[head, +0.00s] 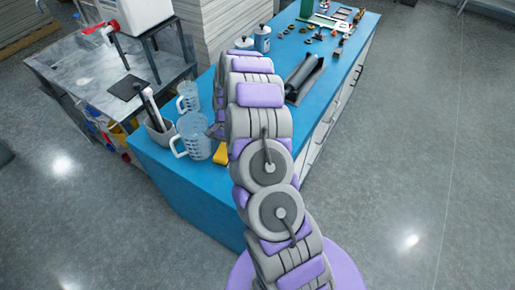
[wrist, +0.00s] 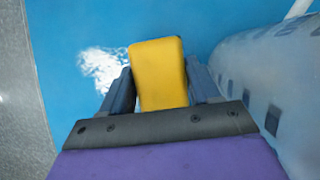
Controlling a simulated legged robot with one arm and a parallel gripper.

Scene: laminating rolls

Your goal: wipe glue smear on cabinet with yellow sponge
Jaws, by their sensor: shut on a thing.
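My gripper (wrist: 160,90) is shut on the yellow sponge (wrist: 158,70), which sits between its two dark fingers in the wrist view. A white glue smear (wrist: 100,66) lies on the blue top of the cabinet (wrist: 75,25), just left of the sponge. The smear looks partly covered by the left finger. In the head view, a small bit of the sponge (head: 221,155) shows beside my arm, over the left end of the blue cabinet top (head: 165,160). My gripper and the smear are mostly hidden there. I cannot tell whether the sponge touches the surface.
A clear measuring jug (head: 194,137) stands close left of my arm, with a smaller jug (head: 188,98) behind. A grey cup with brushes (head: 160,130) stands near the left edge. A dark tray (head: 303,78) and cans (head: 262,38) lie farther back. Grey floor surrounds the cabinet's near end.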

